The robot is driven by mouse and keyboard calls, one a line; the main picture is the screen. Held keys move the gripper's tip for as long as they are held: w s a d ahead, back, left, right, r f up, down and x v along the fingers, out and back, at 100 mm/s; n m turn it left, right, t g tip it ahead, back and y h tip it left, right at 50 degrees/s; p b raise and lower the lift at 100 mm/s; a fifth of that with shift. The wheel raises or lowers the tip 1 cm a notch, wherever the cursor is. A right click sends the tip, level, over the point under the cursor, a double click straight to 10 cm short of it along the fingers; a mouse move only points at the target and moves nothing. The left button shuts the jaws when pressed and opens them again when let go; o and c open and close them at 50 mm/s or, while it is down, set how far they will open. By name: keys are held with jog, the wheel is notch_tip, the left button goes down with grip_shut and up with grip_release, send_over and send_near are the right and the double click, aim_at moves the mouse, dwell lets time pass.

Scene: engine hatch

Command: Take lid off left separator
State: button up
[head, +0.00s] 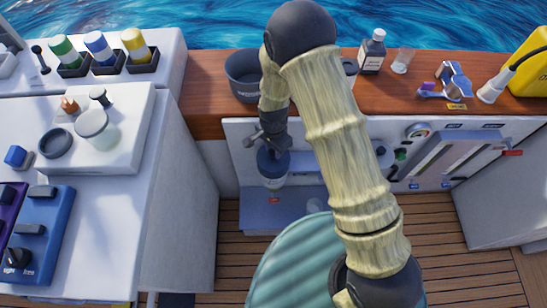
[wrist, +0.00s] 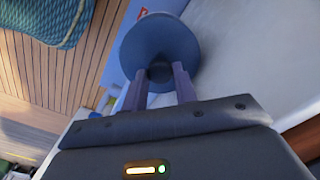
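The left separator (head: 273,181) stands under the counter, left of my arm, with a pale lower part. Its dark blue round lid (head: 272,163) is on top. In the wrist view the lid (wrist: 150,42) is a wide blue disc with a dark knob (wrist: 160,72) at its middle. My gripper (head: 270,147) is right above the lid, pointing down. In the wrist view my gripper (wrist: 161,72) has its two fingers apart, with the knob between or just beyond their tips. I see no clear contact. The separator body is mostly hidden under the lid in the wrist view.
A wooden counter (head: 210,95) runs above, with a dark pot (head: 243,76) near my arm. A white cabinet (head: 185,200) stands close on the left. A panel with a gauge (head: 418,131) is on the right. A teal striped cushion (head: 290,270) lies in front.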

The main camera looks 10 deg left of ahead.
grip_shut()
jog(key=shift+r, duration=0.2)
notch_tip(320, 180, up, 28)
jog(key=p, duration=0.2)
jog(key=shift+f+p, duration=0.15)
jog(key=shift+p, duration=0.15)
